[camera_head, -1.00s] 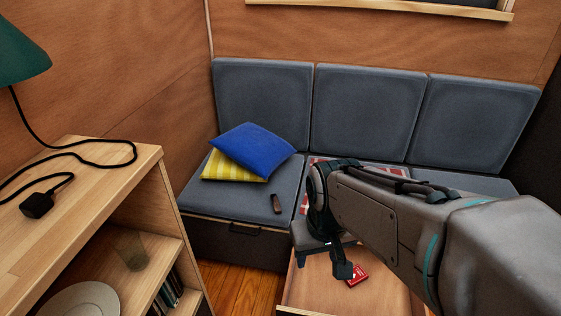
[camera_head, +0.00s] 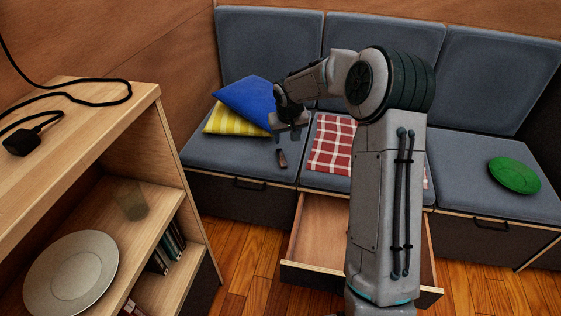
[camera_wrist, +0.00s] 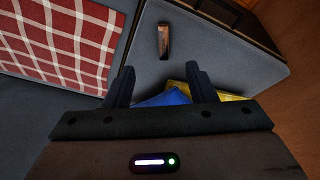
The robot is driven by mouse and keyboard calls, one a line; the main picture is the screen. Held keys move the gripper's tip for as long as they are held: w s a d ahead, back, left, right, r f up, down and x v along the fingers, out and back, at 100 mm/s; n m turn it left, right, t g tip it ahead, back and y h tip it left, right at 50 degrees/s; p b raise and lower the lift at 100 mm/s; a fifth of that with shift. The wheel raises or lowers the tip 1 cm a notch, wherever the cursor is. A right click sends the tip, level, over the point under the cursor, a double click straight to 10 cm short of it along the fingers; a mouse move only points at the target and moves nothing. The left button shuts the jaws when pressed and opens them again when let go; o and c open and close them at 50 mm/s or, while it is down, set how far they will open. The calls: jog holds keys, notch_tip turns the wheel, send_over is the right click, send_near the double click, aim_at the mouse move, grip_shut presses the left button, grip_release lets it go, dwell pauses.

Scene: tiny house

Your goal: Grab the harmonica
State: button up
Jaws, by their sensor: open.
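The harmonica (camera_head: 281,158) appears to be the small dark brown bar lying on the left grey seat cushion, in front of the pillows. In the wrist view the harmonica (camera_wrist: 164,40) lies beyond the fingertips, roughly in line with the gap between them. My gripper (camera_head: 288,133) is above that cushion, slightly behind the harmonica in the head view, apart from it. In the wrist view my gripper (camera_wrist: 161,68) has its two fingers spread, with nothing between them.
A blue pillow (camera_head: 246,102) and a yellow striped pillow (camera_head: 228,122) lie beside my gripper. A red checked cloth (camera_head: 331,145) covers the middle cushion. An open drawer (camera_head: 318,237) juts out below. A wooden shelf (camera_head: 110,100) stands left; a green round object (camera_head: 514,175) lies right.

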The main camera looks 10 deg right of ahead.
send_near(281, 156)
jog(key=f+b, duration=0.2)
jog(key=w+f, duration=0.1)
jog(key=shift+w+d+m+t+y+b, duration=0.1)
jog(key=shift+d+m+t+y+b, duration=0.2)
jog(key=shift+d+b, duration=0.1)
jog(key=shift+s+b+x, duration=0.15)
jog(key=shift+b+x, duration=0.35)
jog(key=shift+x, duration=0.8)
jog(key=shift+s+b+x, duration=0.1)
jog(key=shift+b+x, duration=0.4)
jog(key=shift+x, duration=0.85)
jog(key=shift+a+f, duration=0.15)
jog(key=shift+f, duration=0.1)
jog(key=c, duration=1.1)
jog(key=shift+r, duration=0.2)
